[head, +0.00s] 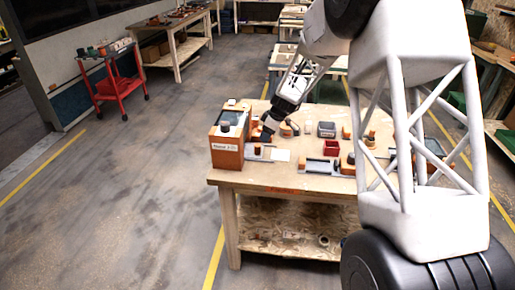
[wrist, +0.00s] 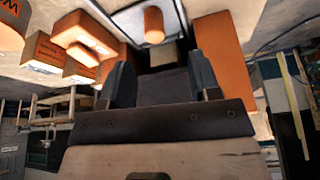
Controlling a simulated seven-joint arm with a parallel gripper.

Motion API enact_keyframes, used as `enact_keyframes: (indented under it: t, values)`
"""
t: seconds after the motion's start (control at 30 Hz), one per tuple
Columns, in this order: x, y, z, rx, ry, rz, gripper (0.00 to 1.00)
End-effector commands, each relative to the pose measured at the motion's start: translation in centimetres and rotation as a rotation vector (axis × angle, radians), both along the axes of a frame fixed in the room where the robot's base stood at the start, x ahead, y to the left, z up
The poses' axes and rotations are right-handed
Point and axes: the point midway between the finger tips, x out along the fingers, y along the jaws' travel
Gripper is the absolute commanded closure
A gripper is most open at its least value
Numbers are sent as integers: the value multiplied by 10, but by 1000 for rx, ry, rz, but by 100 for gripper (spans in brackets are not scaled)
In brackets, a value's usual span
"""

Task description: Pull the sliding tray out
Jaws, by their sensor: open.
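My gripper (head: 266,138) is low over the left part of the wooden workbench. In the wrist view its two dark fingers (wrist: 163,82) are apart, with nothing held between them. Beyond the fingertips an orange upright knob (wrist: 153,25) stands on a pale grey plate (wrist: 129,19), which looks like the sliding tray. The knob lies roughly in line with the gap and looks apart from both fingers. In the head view the small orange knob (head: 257,149) and grey plate (head: 268,154) are just below the gripper, partly hidden by it.
An orange box with a label (head: 226,152) stands close left of the gripper. Orange blocks (wrist: 222,48) flank the plate in the wrist view. A red bin (head: 332,147), a grey box (head: 326,129) and another low fixture (head: 318,166) are to the right on the workbench (head: 285,178).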

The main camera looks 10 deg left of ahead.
Motion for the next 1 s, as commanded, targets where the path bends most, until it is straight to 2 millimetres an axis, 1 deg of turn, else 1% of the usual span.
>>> enact_keyframes:
  t: [0.03, 0.1, 0.2, 0.73, 0.87, 1.0]
  values:
    - [4, 5, -6, 1, -3, 13, 43]
    - [8, 9, -13, 4, -7, 26, 43]
    - [12, 12, -18, 5, -10, 37, 43]
    - [13, 14, -21, 6, -12, 41, 43]
    - [13, 16, -27, 6, -11, 42, 43]
    - [14, 20, -38, 6, -9, 41, 43]
